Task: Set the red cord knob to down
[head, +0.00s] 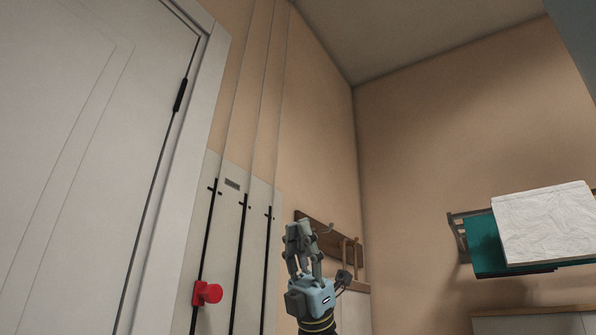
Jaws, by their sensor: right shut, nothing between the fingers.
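The red cord knob (209,293) sits low on the leftmost of three black vertical slots in a pale wall panel (226,264). A short dark stop crosses that slot near its top, well above the knob. My right gripper (297,232) points upward at the lower middle of the head view, to the right of the knob and apart from it. Its fingers are shut and hold nothing. The lower end of the slot is outside the picture. My left gripper is not in view.
A white door (85,150) with a dark hinge stands at the left. A wooden hook rail (345,247) is on the wall behind my right gripper. A rack at the right holds a folded white cloth (545,222) and a teal cloth (484,244). Thin cords run up the wall above the panel.

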